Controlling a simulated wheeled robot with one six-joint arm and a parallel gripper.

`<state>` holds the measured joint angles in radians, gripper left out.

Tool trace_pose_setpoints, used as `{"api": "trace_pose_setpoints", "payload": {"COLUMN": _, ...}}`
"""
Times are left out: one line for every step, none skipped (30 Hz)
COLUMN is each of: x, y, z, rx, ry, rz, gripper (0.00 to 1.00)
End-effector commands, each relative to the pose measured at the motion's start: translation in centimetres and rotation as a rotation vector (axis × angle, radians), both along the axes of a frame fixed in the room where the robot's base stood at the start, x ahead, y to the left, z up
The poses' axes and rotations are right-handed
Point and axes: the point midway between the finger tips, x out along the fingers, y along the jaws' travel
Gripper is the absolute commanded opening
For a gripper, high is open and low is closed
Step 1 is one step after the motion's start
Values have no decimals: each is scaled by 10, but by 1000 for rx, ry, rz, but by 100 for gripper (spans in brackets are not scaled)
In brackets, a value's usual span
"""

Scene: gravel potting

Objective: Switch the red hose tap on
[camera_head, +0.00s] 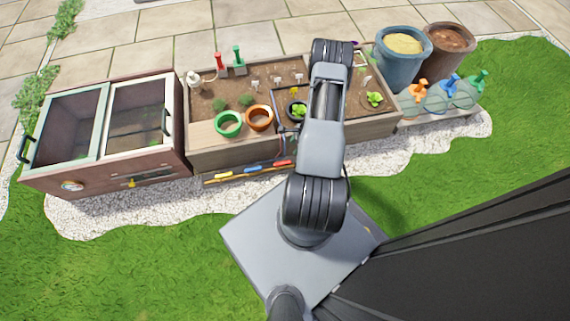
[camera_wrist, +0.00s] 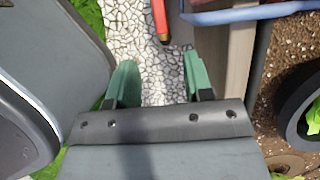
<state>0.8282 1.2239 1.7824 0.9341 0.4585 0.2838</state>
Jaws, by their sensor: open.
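A red bar-shaped handle (camera_head: 283,163), which looks like the red hose tap, sits on a rail along the front of the wooden planter. A blue handle (camera_head: 252,169) and a yellow handle (camera_head: 223,175) are to its left on the same rail. In the wrist view the red handle (camera_wrist: 160,18) is at the top, cut off by the frame edge. My gripper (camera_wrist: 159,78) is open and empty, its green fingers apart with gravel visible between them. The red handle is beyond the fingertips, not between them. In the head view my arm hides the gripper.
The planter (camera_head: 215,158) holds soil, a green pot (camera_head: 229,123), an orange pot (camera_head: 259,117) and small plants. A cold frame (camera_head: 100,185) stands at left. Buckets (camera_head: 402,66) and a rack of coloured-topped bottles (camera_head: 452,92) are at right. White gravel and grass lie in front.

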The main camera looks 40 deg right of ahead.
Motion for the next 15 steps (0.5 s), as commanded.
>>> {"api": "trace_pose_setpoints", "payload": {"x": 0, "y": 3, "z": -11, "rx": 2, "ry": 3, "rz": -1, "gripper": 47}}
{"api": "trace_pose_setpoints", "payload": {"x": 1, "y": 4, "z": -15, "rx": 3, "ry": 3, "rz": -2, "gripper": 47}}
{"api": "trace_pose_setpoints", "payload": {"x": 2, "y": 6, "z": -21, "rx": 3, "ry": 3, "rz": -2, "gripper": 47}}
{"api": "trace_pose_setpoints", "payload": {"x": 3, "y": 9, "z": -27, "rx": 3, "ry": 4, "rz": 0, "gripper": 47}}
{"api": "trace_pose_setpoints", "payload": {"x": 4, "y": 11, "z": -32, "rx": 3, "ry": 4, "rz": 0, "gripper": 47}}
{"api": "trace_pose_setpoints", "payload": {"x": 5, "y": 13, "z": -40, "rx": 2, "ry": 2, "rz": 0, "gripper": 47}}
{"api": "trace_pose_setpoints", "payload": {"x": 6, "y": 15, "z": -46, "rx": 3, "ry": 3, "rz": 2, "gripper": 47}}
{"api": "trace_pose_setpoints", "payload": {"x": 7, "y": 18, "z": -51, "rx": 2, "ry": 4, "rz": 0, "gripper": 47}}
{"api": "trace_pose_setpoints", "payload": {"x": 8, "y": 20, "z": -58, "rx": 2, "ry": 4, "rz": 1, "gripper": 47}}
{"api": "trace_pose_setpoints", "payload": {"x": 9, "y": 22, "z": -64, "rx": 1, "ry": 2, "rz": 1, "gripper": 47}}
{"api": "trace_pose_setpoints", "payload": {"x": 10, "y": 24, "z": -69, "rx": 1, "ry": 2, "rz": 1, "gripper": 47}}
{"api": "trace_pose_setpoints", "payload": {"x": 11, "y": 27, "z": -76, "rx": 1, "ry": 2, "rz": 1, "gripper": 47}}
{"api": "trace_pose_setpoints", "payload": {"x": 12, "y": 29, "z": -80, "rx": 2, "ry": 2, "rz": 0, "gripper": 47}}
{"api": "trace_pose_setpoints", "payload": {"x": 13, "y": 30, "z": -85, "rx": 2, "ry": 2, "rz": 0, "gripper": 47}}
{"api": "trace_pose_setpoints", "payload": {"x": 14, "y": 33, "z": -91, "rx": 3, "ry": 3, "rz": 2, "gripper": 47}}
